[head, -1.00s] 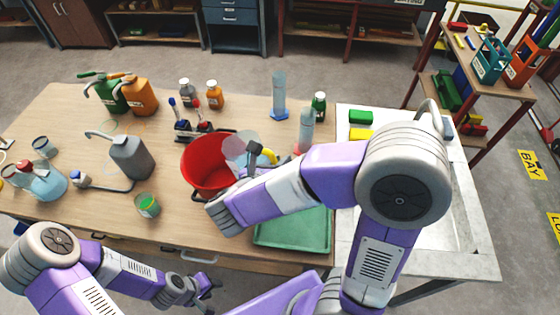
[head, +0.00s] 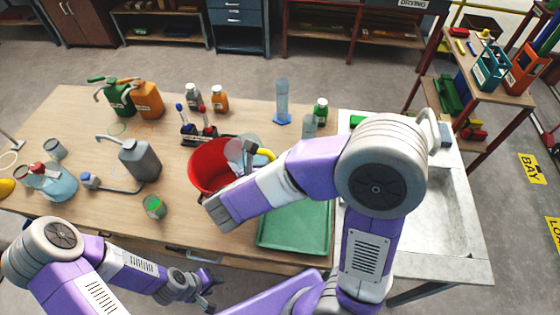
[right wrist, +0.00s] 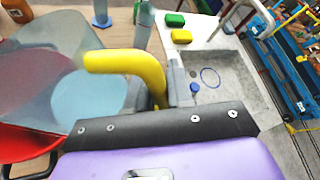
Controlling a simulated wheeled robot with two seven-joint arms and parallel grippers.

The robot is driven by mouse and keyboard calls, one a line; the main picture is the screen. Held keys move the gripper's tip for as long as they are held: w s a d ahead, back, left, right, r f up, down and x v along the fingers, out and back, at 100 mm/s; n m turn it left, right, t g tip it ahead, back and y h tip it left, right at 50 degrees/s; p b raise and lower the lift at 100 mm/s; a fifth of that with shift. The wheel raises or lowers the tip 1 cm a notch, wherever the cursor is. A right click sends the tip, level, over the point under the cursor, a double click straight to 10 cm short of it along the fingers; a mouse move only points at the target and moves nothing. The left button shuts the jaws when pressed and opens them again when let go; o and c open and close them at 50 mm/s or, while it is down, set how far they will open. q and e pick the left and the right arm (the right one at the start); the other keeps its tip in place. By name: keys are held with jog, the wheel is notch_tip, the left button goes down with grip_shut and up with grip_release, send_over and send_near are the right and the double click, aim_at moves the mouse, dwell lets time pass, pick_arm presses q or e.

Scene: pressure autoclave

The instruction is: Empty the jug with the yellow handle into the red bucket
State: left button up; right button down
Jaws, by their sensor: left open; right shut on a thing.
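The clear jug (right wrist: 50,75) with the yellow handle (right wrist: 128,66) fills the left of the right wrist view. My right gripper (head: 251,150) is shut on the yellow handle, which also shows in the head view (head: 265,154). The jug looks tilted, its body (head: 236,150) over the right side of the red bucket (head: 205,172). The bucket stands on the table, and its rim shows in the right wrist view (right wrist: 22,145). I cannot tell how much liquid is in the jug. My left gripper (head: 210,290) is open and empty at the table's front edge.
A green tray (head: 295,235) lies right of the bucket, under my right arm. A grey can (head: 140,160) and a small green-topped cup (head: 154,207) stand left of it. A rack (head: 200,138) is behind the bucket. A sink (head: 445,215) is at the right.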

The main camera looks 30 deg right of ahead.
aim_at(267, 152)
jog(key=shift+r+p, duration=0.35)
jog(key=shift+w+f+n+p, duration=0.1)
jog(key=shift+f+n+p, duration=0.15)
jog(key=shift+n+p, duration=0.4)
jog(key=shift+w+a+r+n+g+h+p, duration=0.15)
jog(key=shift+n+g+h+p, duration=0.3)
jog(key=shift+p, duration=0.9)
jog(key=shift+w+a+r+n+g+h+p, duration=0.35)
jog(key=shift+w+r+n+g+p, duration=0.25)
jog(key=shift+p, duration=1.75)
jog(key=shift+w+a+r+n+g+h+p, duration=0.35)
jog(key=shift+n+p, duration=0.35)
jog(key=shift+p, duration=0.9)
jog(key=shift+f, duration=0.1)
jog(key=shift+w+a+p, duration=0.1)
jog(key=shift+w+p, duration=0.15)
jog(key=shift+p, duration=0.15)
